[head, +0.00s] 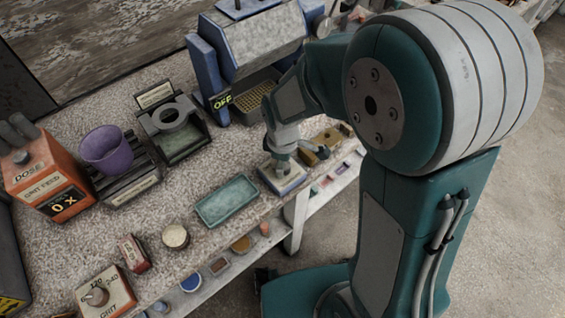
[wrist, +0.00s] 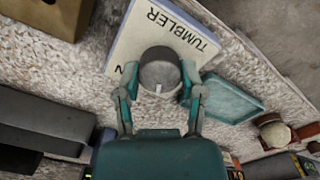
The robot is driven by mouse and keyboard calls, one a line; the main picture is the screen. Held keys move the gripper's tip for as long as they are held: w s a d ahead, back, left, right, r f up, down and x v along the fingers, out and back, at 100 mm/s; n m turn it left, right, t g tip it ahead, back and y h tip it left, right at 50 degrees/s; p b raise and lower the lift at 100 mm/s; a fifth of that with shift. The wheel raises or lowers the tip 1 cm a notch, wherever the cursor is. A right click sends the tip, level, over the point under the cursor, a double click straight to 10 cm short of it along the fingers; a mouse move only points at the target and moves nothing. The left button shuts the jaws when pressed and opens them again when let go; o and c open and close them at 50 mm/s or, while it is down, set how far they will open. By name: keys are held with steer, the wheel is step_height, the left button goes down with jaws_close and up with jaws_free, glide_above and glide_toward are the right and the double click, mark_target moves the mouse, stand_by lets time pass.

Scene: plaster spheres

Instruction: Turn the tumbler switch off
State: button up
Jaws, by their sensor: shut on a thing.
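The tumbler switch is a white plate (head: 284,183) at the front edge of the bench. In the wrist view its plate (wrist: 140,42) reads TUMBLER, with a letter N partly showing beside the knob. A round grey knob (wrist: 159,70) with a short white mark sits on the plate. My gripper (wrist: 160,84) is shut on this knob, one finger on each side. In the head view my gripper (head: 283,158) points down over the plate and hides most of the knob.
A blue machine (head: 260,45) with a lit OFF sign (head: 222,101) stands behind. A teal tray (head: 227,200) lies left of the switch. An orange dose box (head: 47,185), a purple cup (head: 106,149) and a grit dial box (head: 106,292) stand farther left.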

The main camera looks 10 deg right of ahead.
steer(key=shift+f+n, duration=0.1)
steer(key=shift+n, duration=0.9)
steer(key=o, duration=1.1)
steer(key=shift+o, duration=0.2)
step_height(320, 180, up, 12)
